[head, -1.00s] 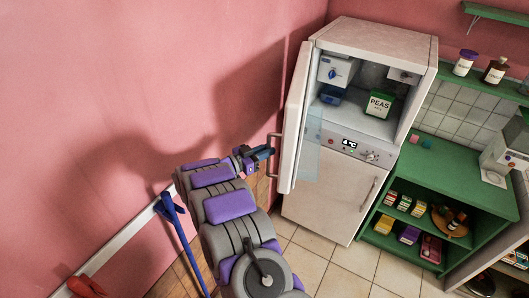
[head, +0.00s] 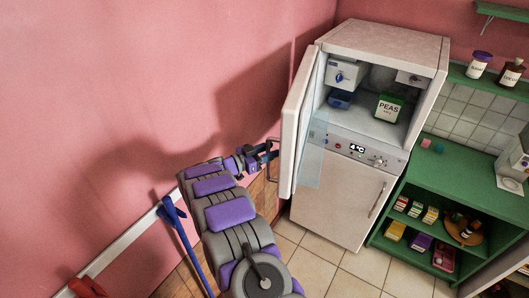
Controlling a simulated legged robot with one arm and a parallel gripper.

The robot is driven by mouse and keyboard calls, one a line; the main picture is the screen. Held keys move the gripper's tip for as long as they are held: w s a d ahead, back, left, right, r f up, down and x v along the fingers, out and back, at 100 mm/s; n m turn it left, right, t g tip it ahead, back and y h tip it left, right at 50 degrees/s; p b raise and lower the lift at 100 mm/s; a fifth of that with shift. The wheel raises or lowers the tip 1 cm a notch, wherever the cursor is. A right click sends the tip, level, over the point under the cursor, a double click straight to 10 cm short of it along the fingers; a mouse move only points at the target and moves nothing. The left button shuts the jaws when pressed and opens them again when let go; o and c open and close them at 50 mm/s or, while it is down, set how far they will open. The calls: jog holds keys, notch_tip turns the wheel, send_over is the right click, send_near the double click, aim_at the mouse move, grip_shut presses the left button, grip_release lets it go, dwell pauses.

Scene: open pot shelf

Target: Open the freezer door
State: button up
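The white fridge-freezer (head: 345,205) stands against the back wall. Its upper freezer door (head: 302,115) is swung wide open to the left, and the lower door is shut. Inside the open compartment are a green and white peas box (head: 388,107), a white box with a blue knob (head: 343,73) and a blue container (head: 340,99). My gripper (head: 268,152) is at the bar handle (head: 273,160) on the outer face of the open door. The fingers are small and partly hidden there, so I cannot tell whether they close around the handle.
The pink wall is close on the left, with a blue pole-like thing (head: 177,225) and a red object (head: 87,287) near it. A green shelf unit (head: 465,184) stands right of the fridge. Tiled floor (head: 330,275) is clear in front.

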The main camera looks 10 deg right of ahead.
aim_at(267, 147)
jog(key=s+a+r, duration=0.2)
jog(key=a+r, duration=0.1)
jog(key=shift+s+r+b, duration=0.2)
jog(key=shift+s+b, duration=0.2)
jog(key=s, duration=0.2)
jog(key=s+d, duration=0.1)
jog(key=s, duration=0.4)
jog(key=shift+s+d+r+b, duration=0.15)
jog(key=shift+d+r+b, duration=0.15)
jog(key=shift+d+b, duration=0.1)
jog(key=shift+s+r, duration=0.2)
jog(key=shift+s, duration=1.3)
jog(key=shift+s+r, duration=0.15)
jog(key=shift+s, duration=1.3)
jog(key=shift+a, duration=0.2)
